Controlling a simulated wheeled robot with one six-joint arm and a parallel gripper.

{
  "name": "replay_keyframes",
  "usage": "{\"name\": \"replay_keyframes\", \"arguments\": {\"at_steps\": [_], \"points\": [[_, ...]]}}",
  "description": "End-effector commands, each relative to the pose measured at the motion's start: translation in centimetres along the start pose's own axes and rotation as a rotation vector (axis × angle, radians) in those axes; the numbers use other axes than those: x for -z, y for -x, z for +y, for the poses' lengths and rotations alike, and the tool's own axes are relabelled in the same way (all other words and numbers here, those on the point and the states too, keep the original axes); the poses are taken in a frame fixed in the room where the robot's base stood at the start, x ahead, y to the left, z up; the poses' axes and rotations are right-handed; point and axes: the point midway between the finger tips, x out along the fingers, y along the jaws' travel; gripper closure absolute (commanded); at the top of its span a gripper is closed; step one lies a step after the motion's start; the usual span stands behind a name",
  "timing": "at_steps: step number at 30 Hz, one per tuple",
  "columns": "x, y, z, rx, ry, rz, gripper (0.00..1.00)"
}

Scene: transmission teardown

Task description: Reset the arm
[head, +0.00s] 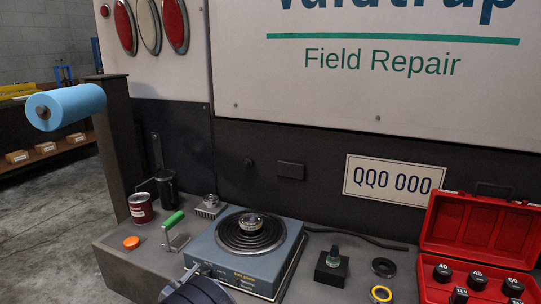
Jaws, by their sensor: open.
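My gripper (190,273) shows only in part at the bottom edge, left of centre, in front of the grey-blue hot plate unit (230,281). A dark rounded part of my arm hides much of it. One light grey finger-like piece points up beside the unit's front left corner. I see nothing held there. A metal ring-shaped part (251,222) sits on the unit's round black coiled top.
A green-handled tool (173,219), an orange cap (131,242), a red can (141,207) and a black canister (166,187) stand left.

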Motion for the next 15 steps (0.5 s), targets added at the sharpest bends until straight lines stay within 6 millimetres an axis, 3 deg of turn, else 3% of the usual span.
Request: {"name": "replay_keyframes", "arguments": {"at_steps": [15], "points": [[0.27, 0.01, -0.22, 0.0, -0.468, 0.0, 0.49]]}}
